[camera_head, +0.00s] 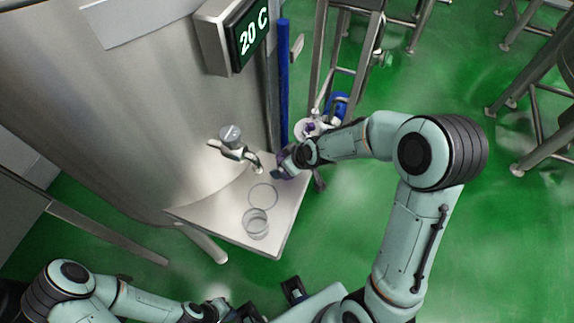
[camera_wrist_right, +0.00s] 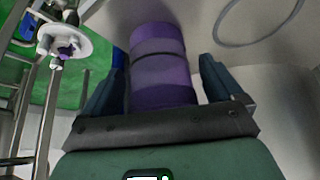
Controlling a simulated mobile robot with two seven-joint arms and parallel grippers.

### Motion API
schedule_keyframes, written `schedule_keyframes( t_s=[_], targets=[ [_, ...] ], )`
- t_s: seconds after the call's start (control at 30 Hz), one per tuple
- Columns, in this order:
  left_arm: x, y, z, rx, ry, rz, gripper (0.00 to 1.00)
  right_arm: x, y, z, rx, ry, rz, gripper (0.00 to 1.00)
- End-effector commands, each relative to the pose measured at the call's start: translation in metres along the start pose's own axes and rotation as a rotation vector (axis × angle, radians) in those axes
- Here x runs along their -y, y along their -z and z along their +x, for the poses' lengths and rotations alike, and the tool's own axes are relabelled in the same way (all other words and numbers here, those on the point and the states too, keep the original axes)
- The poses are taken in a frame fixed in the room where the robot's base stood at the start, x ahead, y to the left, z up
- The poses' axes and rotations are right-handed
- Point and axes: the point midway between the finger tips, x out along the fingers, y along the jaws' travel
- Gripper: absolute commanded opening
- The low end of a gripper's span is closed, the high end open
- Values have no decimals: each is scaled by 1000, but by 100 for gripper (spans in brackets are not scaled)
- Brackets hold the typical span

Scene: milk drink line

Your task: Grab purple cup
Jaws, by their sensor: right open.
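The purple cup (camera_wrist_right: 160,62) stands out in the right wrist view, banded light and dark purple. My right gripper (camera_wrist_right: 160,85) has its two dark fingers apart, one on each side of the cup. A narrow gap shows by the right finger; contact on the left is hard to tell. In the head view my right gripper (camera_head: 284,172) is at the right edge of the metal shelf, and I cannot make out the cup there. My left gripper (camera_head: 268,302) is low at the bottom edge, its dark fingers apart, with nothing visible between them.
The metal shelf (camera_head: 225,215) holds a clear glass (camera_head: 256,223) and a ring outline (camera_head: 263,195). A tap (camera_head: 232,150) juts from the big steel tank (camera_head: 130,110) above it. A blue post (camera_head: 284,85) and metal frame legs (camera_head: 345,60) stand behind my right gripper.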

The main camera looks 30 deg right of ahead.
Motion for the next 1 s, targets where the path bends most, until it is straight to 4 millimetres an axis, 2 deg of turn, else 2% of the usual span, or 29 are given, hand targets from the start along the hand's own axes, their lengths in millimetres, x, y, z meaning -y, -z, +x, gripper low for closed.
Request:
schedule_keyframes(
  t_s=[0.27,0.3,0.47,0.8,1.0],
  targets=[
    [0,0,0,0,0,0,0,0,0,6,-1,0,0,93],
    [0,0,0,0,0,0,0,0,0,6,-1,0,0,90],
    [0,0,0,0,0,0,0,0,0,6,-1,0,0,38],
    [0,0,0,0,0,0,0,0,1,4,-1,0,-1,38],
    [-3,2,-6,-3,-1,1,0,0,11,-11,-5,-1,-4,38]
  ],
)
